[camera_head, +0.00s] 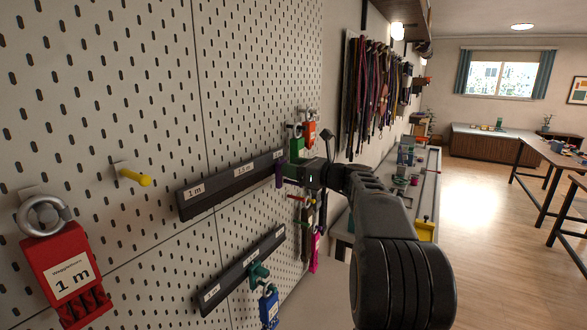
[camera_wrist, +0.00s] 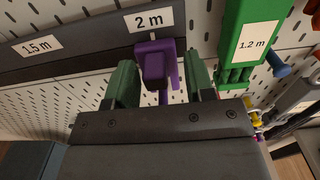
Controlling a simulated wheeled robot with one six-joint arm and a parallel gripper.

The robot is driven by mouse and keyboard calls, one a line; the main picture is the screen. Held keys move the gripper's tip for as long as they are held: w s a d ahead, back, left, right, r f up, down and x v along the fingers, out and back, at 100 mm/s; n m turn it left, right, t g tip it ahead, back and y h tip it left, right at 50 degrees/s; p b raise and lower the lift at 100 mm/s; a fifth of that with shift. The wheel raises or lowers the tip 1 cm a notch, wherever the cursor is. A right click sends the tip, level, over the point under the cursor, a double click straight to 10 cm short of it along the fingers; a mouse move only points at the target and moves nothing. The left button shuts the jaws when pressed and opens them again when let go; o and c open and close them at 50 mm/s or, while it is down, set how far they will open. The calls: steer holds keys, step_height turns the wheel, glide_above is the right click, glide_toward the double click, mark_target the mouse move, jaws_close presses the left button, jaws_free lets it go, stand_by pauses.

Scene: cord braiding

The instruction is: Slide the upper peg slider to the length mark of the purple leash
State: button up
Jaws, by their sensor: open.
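The upper rail (camera_head: 231,184) is a dark bar on the pegboard with white labels; 1 m and 1.5 m show in the head view. The purple upper peg slider (camera_head: 279,174) is near its right end. In the wrist view the slider (camera_wrist: 156,65) is just below the 2 m label on the rail (camera_wrist: 97,44). My gripper (camera_wrist: 160,82) is open, with one green finger on each side of the slider; contact is not clear. In the head view my gripper (camera_head: 291,173) partly hides the rail's end. I cannot pick out the purple leash.
A lower rail (camera_head: 240,272) carries a teal slider (camera_head: 259,275). A green 1.2 m holder (camera_wrist: 249,40) hangs close to the right of my gripper. A red 1 m holder (camera_head: 64,275) and a yellow peg (camera_head: 135,177) are at left. Leashes (camera_head: 372,90) hang farther back.

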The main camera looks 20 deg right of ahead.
steer(key=b+v, duration=0.3)
steer(key=v, duration=1.1)
steer(key=shift+w, duration=0.1)
steer(key=s+a+f+n+g+h, duration=0.1)
steer(key=f+n+g+h, duration=0.1)
steer(key=f+n, duration=0.3)
steer(key=s+a+f+n+g+h, duration=0.1)
steer(key=s+a+f+n+g, duration=0.15)
steer(key=f, duration=0.45)
steer(key=a+f+n+g+h, duration=0.1)
steer(key=f+n+g+h, duration=0.1)
steer(key=f+n+g, duration=0.3)
steer(key=s+a+f+n+h, duration=0.2)
steer(key=s+a+f+n, duration=0.2)
steer(key=s+a+n, duration=0.2)
steer(key=s+a+f+n+g+h, duration=0.1)
steer(key=s+a+f+n, duration=0.4)
steer(key=a+n, duration=0.6)
steer(key=shift+s+a+h, duration=0.25)
steer(key=shift+s+h, duration=0.65)
steer(key=shift+s, duration=0.35)
